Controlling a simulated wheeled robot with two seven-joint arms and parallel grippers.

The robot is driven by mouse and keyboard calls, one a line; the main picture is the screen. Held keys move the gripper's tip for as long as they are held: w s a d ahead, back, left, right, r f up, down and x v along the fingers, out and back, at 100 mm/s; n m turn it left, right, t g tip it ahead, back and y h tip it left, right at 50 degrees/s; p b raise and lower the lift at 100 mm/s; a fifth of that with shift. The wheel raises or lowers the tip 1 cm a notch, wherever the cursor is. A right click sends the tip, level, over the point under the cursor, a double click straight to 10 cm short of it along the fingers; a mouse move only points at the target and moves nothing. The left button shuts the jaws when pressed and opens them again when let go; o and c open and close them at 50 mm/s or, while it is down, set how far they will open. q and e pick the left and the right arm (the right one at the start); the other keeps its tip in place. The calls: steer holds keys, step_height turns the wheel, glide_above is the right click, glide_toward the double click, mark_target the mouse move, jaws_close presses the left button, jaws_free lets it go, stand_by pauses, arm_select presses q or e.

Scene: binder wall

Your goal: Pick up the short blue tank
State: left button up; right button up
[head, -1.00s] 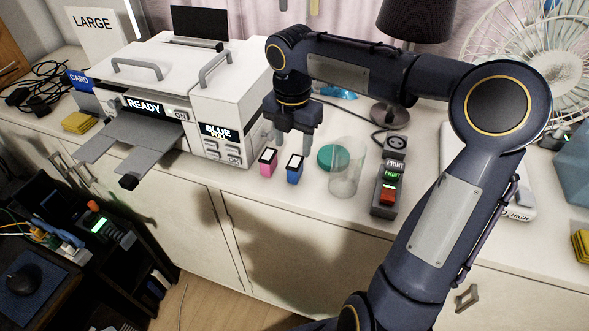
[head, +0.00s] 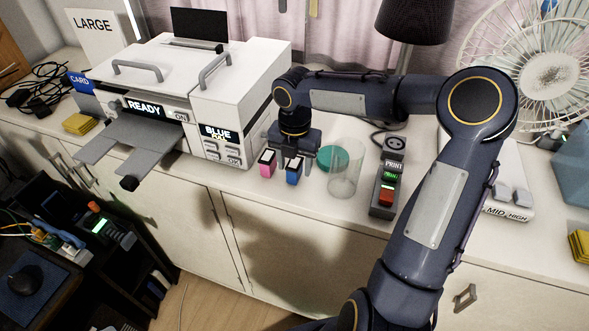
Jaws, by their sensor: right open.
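The short blue tank (head: 292,176) stands upright on the white counter, with a dark top and a white label patch. A similar pink tank (head: 267,168) stands just to its left. My right gripper (head: 294,158) points down, low at the blue tank, with its fingers apart. One finger shows near the gap between the two tanks and the other at the blue tank's right side. I cannot tell whether either finger touches a tank. My left gripper is out of view.
A clear cup (head: 345,172) and a green disc (head: 326,157) are close on the right, then a PRINT button box (head: 386,190). The white printer (head: 200,75) stands to the left. A white fan (head: 545,75) is at the right. The counter's front edge is near the tanks.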

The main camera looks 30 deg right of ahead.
steer(key=shift+c, duration=0.4)
steer(key=c, duration=0.9)
steer(key=shift+r, duration=0.1)
